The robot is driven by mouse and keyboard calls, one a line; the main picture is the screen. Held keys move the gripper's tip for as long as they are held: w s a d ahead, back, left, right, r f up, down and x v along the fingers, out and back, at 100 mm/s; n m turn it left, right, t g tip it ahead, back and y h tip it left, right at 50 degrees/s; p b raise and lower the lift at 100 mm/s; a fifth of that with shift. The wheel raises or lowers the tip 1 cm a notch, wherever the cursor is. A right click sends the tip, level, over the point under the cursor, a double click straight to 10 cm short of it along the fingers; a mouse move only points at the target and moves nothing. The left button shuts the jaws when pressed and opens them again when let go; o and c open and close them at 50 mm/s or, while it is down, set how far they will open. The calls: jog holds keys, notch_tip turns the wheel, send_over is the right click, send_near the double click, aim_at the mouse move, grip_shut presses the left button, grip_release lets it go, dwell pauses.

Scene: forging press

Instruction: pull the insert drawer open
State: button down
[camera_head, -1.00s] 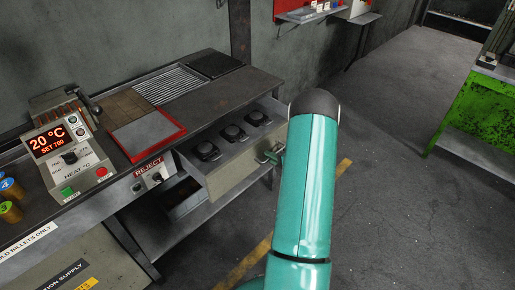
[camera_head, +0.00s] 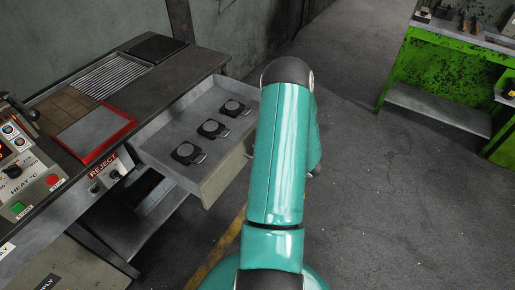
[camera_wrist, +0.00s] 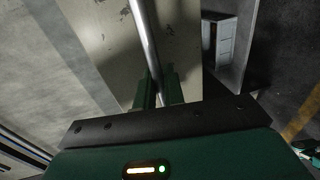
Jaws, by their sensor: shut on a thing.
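The insert drawer (camera_head: 223,181) stands pulled out from under the workbench in the head view. Its floor shows, with three dark inserts (camera_head: 211,129) in a row. The drawer's pale front (camera_wrist: 105,40) also shows in the wrist view, with a round metal handle bar (camera_wrist: 143,35) running across it. My gripper (camera_wrist: 157,88) is shut on this bar, a green finger on either side of it.
The workbench (camera_head: 165,75) carries a red-edged plate (camera_head: 94,134), a grate (camera_head: 114,76) and a heater panel (camera_head: 28,172) at the left. A green table (camera_head: 445,72) stands at the far right. The floor (camera_head: 400,220) between is clear.

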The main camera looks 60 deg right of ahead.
jog(key=c, duration=1.6)
grip_release()
jog(key=shift+o, duration=0.2)
jog(key=shift+s, duration=0.1)
jog(key=v, duration=1.3)
jog(key=shift+s, duration=0.35)
jog(key=shift+r, duration=0.1)
